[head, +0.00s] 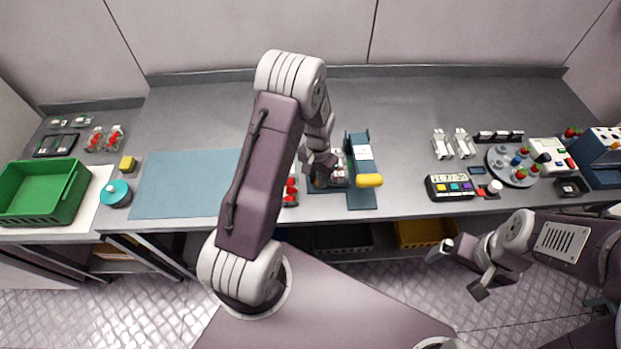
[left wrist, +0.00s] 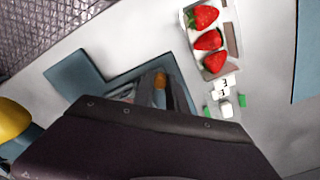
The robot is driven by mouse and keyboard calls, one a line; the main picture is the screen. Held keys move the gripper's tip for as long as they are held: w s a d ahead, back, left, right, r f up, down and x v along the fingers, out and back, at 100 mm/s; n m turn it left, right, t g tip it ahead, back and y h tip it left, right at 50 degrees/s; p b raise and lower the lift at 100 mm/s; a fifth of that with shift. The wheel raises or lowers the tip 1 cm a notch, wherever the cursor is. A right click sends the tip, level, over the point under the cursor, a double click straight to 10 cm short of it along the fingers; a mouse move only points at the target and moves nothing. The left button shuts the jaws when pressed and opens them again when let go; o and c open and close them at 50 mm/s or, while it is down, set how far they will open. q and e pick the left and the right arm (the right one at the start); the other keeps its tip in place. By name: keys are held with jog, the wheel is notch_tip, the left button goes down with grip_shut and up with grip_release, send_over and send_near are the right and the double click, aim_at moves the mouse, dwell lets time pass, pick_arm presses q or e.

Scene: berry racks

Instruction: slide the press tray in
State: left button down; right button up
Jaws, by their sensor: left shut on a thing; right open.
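The press (head: 361,150) stands mid-bench, a blue frame with a white block and a yellow handle (head: 369,180). The handle also shows at the left edge of the left wrist view (left wrist: 14,120). A flat blue tray part (head: 326,188) lies at the press's left side; the left wrist view shows its blue edge (left wrist: 118,82). My left gripper (head: 318,178) is over this part, shut on a small orange-brown knob (left wrist: 159,82). My own wrist hides much of the tray, so how far it sits in the press cannot be told. My right gripper (head: 460,268) is open and empty in front of the bench.
A strip with strawberries (left wrist: 208,40) lies close beside the tray. A blue mat (head: 185,180) and a green crate (head: 42,192) are to the left. A button box (head: 451,187) and a round rack (head: 514,166) stand to the right. Bench behind the press is clear.

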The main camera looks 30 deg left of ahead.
pick_arm(q)
jog(key=shift+w+d, duration=0.45)
jog(key=shift+d, duration=0.15)
jog(key=shift+w+d, duration=0.4)
jog(key=shift+d, duration=0.2)
jog(key=c, duration=1.6)
grip_release()
jog(key=shift+s, duration=0.1)
jog(key=shift+r, duration=0.1)
